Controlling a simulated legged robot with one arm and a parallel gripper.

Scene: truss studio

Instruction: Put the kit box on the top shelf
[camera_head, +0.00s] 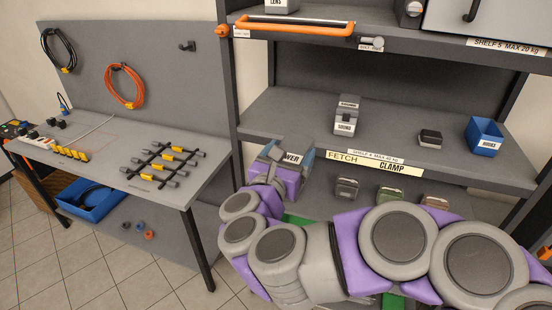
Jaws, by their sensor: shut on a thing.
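My gripper (279,155) is in front of the left part of the shelf rack, near the front edge of the middle shelf. It is shut on a box with a white label ending in "OWER" (293,159); the jaws hide much of this box. The top shelf in view (400,38), marked "SHELF 5 MAX 20 kg", is above my gripper. A box labelled "LENS" (280,5) stands at its left and is cut off by the picture's top edge. A grey case (490,20) takes up its right side.
An orange bar (295,27) runs along the top shelf's front left. On the middle shelf (285,112) are a "SOUND" box (346,114), a small dark box (430,138) and a blue bin (484,136). A workbench (110,180) with a pegboard stands left. My arm hides much of the lower shelf.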

